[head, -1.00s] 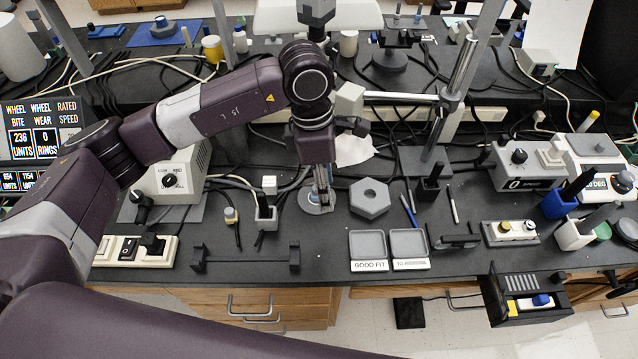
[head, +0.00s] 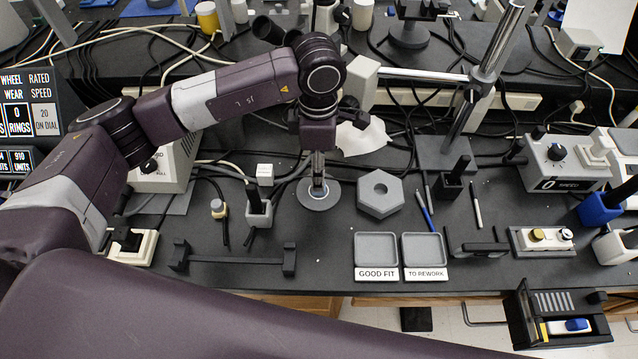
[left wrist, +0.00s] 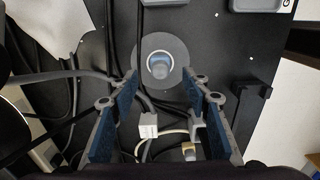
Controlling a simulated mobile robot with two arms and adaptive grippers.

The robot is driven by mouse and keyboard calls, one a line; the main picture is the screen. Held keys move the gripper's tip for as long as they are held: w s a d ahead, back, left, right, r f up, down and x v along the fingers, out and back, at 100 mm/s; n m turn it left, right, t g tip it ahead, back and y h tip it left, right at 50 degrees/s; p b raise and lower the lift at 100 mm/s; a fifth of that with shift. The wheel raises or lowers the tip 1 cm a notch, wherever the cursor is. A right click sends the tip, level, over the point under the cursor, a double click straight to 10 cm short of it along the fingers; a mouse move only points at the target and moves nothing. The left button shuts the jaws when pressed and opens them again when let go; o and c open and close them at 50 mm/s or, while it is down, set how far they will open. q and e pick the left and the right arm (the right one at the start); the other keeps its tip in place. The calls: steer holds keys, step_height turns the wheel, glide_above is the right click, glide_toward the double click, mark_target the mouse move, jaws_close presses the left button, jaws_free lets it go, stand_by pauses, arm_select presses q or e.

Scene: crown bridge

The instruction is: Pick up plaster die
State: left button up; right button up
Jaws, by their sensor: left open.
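A grey round disc (head: 319,203) lies on the black bench below my left gripper (head: 318,178). In the head view the fingers are seen edge-on and hide the stub. My right gripper is not in view.
A grey hexagonal block (head: 380,193) stands right of the disc. A white cube (head: 265,170) and a dark holder (head: 259,212) stand left. GOOD FIT (head: 377,273) and TO REWORK (head: 426,273) trays lie front right. A black bar stand (head: 233,259) lies front left; cables run behind.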

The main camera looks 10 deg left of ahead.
arm_select(q)
step_height(320, 180, down, 5)
steer(key=shift+f+p, duration=0.1)
steer(key=shift+p, duration=0.55)
jaws_close()
